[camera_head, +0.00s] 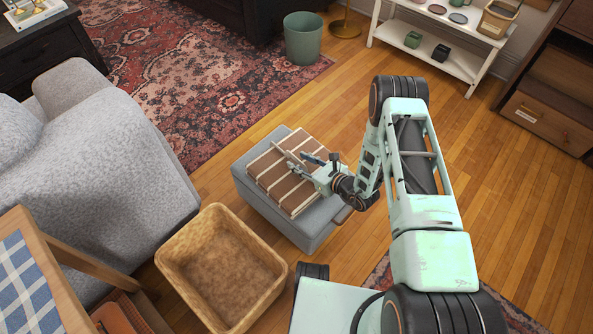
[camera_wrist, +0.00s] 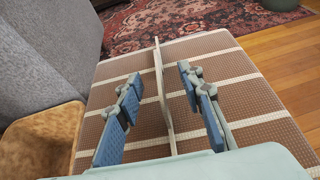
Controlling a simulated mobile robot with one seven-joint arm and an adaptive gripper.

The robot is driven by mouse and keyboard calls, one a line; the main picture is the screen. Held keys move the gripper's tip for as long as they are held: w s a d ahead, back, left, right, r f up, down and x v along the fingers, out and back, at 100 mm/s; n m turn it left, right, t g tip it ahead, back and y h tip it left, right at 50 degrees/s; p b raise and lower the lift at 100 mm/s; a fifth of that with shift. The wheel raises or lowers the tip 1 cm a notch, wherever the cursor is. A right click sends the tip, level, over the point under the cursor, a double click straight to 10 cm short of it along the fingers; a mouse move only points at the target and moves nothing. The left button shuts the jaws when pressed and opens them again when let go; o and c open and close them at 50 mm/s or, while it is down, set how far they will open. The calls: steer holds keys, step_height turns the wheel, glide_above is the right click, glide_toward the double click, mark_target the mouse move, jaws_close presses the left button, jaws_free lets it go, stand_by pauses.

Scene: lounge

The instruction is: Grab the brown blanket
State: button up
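The brown blanket (camera_head: 283,179) has cream stripes and lies folded flat on top of a grey ottoman (camera_head: 267,208). The blanket fills much of the wrist view (camera_wrist: 240,97). My gripper (camera_head: 308,167) is low over the blanket's right part. In the wrist view my gripper (camera_wrist: 158,80) is open, with blue-padded fingers apart on both sides of a thin, upright, light-edged ridge. The ridge seems to be part of the blanket, and gaps show between it and both fingers. The fingers' exact height above the blanket is hard to tell.
A wicker basket (camera_head: 167,258) stands in front of the ottoman, and a grey sofa (camera_head: 100,165) is to the left. A green bin (camera_head: 302,40) stands beyond on the patterned rug (camera_head: 160,70). Wooden floor (camera_head: 510,200) is clear to the right.

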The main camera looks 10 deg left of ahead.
steer(key=shift+x, duration=1.1)
jaws_close()
